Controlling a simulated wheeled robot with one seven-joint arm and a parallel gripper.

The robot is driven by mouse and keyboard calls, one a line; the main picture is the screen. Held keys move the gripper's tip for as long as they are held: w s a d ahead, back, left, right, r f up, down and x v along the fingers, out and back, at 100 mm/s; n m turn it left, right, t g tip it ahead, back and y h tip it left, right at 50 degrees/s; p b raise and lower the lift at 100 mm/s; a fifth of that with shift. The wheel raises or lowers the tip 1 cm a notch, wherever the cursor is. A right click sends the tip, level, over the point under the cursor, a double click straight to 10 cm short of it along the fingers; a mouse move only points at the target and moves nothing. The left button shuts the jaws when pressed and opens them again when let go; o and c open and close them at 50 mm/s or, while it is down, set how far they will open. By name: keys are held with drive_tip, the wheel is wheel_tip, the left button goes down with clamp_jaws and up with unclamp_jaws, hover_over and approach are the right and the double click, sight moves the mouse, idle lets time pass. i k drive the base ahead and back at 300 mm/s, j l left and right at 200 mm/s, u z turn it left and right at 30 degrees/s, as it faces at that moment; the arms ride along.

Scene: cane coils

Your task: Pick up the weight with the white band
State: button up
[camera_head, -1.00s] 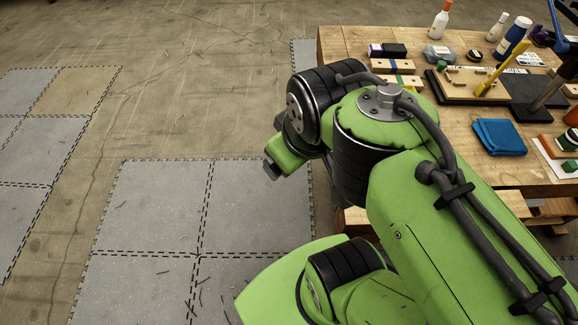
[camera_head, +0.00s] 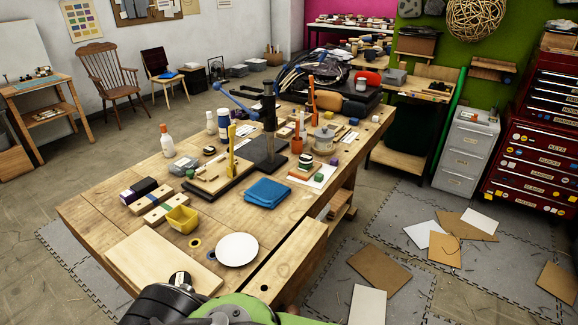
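I cannot clearly make out a weight with a white band. A small dark item with a pale stripe (camera_head: 306,160) sits by a white sheet on the workbench (camera_head: 220,262), but it is too small to identify. A dark round shape with pale marks (camera_head: 181,279) shows at the bench's near edge, just above my arm; I cannot tell what it is. My arm's green and black links show only at the bottom edge. My gripper is out of view.
The bench holds a pale board (camera_head: 160,262), white plate (camera_head: 237,249), yellow bin (camera_head: 182,219), blue cloth (camera_head: 267,192), black stand (camera_head: 268,125) and bottles (camera_head: 166,140). Cardboard sheets (camera_head: 379,268) lie on the floor at right. A grey cabinet (camera_head: 466,150) and red tool chest (camera_head: 530,135) stand beyond.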

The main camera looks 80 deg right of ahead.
sight(305, 159)
drive_tip(key=j+z, duration=0.1)
drive_tip(key=z, duration=0.35)
drive_tip(key=k+z, duration=0.1)
drive_tip(key=z, duration=0.35)
drive_tip(key=j+z, duration=0.1)
drive_tip(key=z, duration=0.3)
drive_tip(key=k+z, duration=0.1)
drive_tip(key=z, duration=0.8)
drive_tip(key=k+z, duration=0.15)
drive_tip(key=z, duration=0.3)
drive_tip(key=i+l+u, duration=0.3)
drive_tip(key=u, duration=0.15)
drive_tip(key=i+l+u, duration=0.25)
drive_tip(key=l+u, duration=0.2)
drive_tip(key=i+l+u, duration=0.2)
drive_tip(key=l+u, duration=0.25)
drive_tip(key=i+l+u, duration=0.1)
drive_tip(key=l+u, duration=0.8)
drive_tip(key=k+l+u, duration=0.1)
drive_tip(key=l+u, duration=0.4)
drive_tip(key=k+l+u, duration=0.2)
drive_tip(key=l+u, duration=0.25)
drive_tip(key=l, duration=0.15)
drive_tip(key=k+l+u, duration=0.2)
drive_tip(key=l+u, duration=0.25)
